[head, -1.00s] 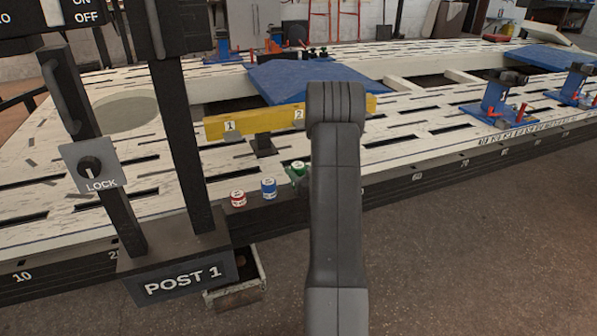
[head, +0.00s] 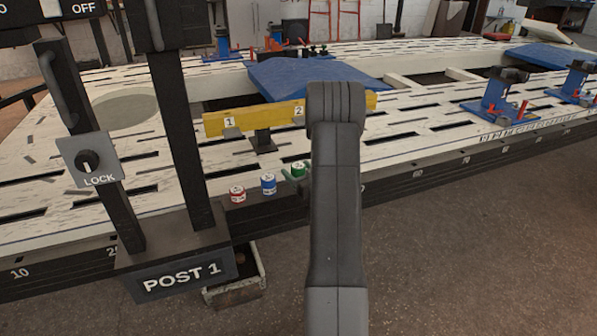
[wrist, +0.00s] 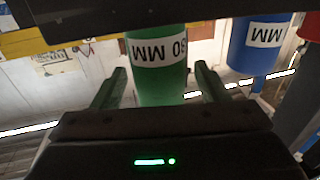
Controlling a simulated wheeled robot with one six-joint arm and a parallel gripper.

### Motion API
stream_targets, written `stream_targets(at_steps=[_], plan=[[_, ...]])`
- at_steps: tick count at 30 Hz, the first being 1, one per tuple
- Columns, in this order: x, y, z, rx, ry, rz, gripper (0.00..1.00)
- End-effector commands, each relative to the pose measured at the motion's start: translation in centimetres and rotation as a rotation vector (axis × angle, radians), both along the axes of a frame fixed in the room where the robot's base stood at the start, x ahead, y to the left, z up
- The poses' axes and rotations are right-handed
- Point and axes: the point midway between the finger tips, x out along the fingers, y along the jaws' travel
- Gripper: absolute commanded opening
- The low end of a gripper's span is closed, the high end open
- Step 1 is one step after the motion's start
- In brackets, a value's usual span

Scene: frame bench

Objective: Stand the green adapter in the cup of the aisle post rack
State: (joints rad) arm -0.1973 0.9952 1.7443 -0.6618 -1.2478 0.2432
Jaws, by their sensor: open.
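The green adapter (head: 299,169) stands upright at the near edge of the bench, at the right end of a short row. My gripper (wrist: 162,86) is open, with one finger on each side of the green adapter and a visible gap at the fingers. In the head view my arm hides most of the gripper. I cannot make out the rack's cup in either view.
A blue adapter (head: 268,184) and a red adapter (head: 237,195) stand to the left of the green one. A yellow bar (head: 258,121) lies behind them. The dark POST 1 stand (head: 182,277) is at left, with an open box (head: 262,277) below it.

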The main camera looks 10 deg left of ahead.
Motion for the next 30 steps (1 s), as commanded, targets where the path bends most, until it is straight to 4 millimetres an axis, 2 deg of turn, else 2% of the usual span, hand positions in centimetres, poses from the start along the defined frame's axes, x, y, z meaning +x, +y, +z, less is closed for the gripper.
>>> stream_targets(at_steps=[7, 21, 30], plan=[[-0.8, -1.0, 0.0, -0.001, 0.004, -0.003, 0.68], [-7.7, -8.4, 0.1, 0.000, 0.004, -0.004, 0.68], [-9.4, -10.1, 0.0, 0.001, 0.001, -0.001, 0.68]])
